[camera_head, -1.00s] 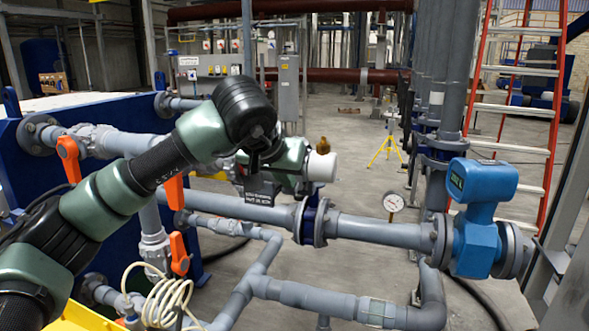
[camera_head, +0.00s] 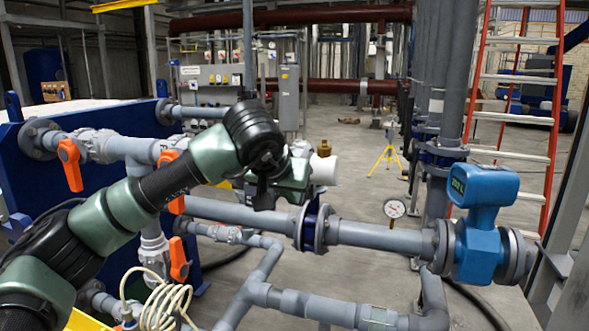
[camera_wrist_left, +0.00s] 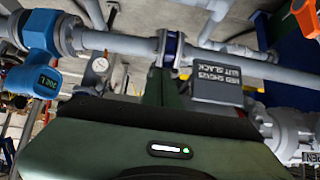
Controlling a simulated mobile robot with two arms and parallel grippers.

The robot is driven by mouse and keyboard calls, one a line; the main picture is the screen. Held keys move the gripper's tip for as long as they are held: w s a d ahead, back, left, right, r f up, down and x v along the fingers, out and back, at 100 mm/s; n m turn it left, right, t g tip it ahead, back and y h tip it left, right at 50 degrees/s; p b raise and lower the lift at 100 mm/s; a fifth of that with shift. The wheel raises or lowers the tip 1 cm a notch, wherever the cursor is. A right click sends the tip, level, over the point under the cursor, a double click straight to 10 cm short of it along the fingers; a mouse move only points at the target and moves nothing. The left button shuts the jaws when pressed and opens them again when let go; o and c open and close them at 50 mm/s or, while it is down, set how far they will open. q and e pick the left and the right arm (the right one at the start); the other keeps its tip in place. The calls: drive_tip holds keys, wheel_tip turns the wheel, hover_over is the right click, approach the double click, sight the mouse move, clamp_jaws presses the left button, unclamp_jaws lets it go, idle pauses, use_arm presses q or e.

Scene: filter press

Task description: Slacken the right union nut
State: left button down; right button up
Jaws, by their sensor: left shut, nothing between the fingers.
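My left arm reaches in from the left in the head view. Its gripper (camera_head: 263,192) points downward, shut and empty, in front of the main grey pipe. In the left wrist view, its green body with a lit green light fills the bottom. A grey sign (camera_wrist_left: 228,88) there reads "RED SHOWS NUT SLACK", upside down. A grey pipe fitting (camera_head: 228,234) with a small red mark sits on the lower pipe, left of and below the gripper, apart from it. I cannot tell for certain which fitting is the right union nut. My right gripper is not in view.
Orange valve handles (camera_head: 70,165) stand out at the left. A flange pair (camera_head: 312,228) and a blue flow meter (camera_head: 480,222) sit on the main pipe. A pressure gauge (camera_head: 394,208) stands behind it. A coiled cream hose (camera_head: 165,303) hangs at lower left.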

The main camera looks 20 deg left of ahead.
use_arm(q)
drive_tip(key=shift+f, duration=0.7)
drive_tip(key=s+r+p, duration=0.3)
drive_tip(key=s+r, duration=0.1)
drive_tip(key=r, duration=0.3)
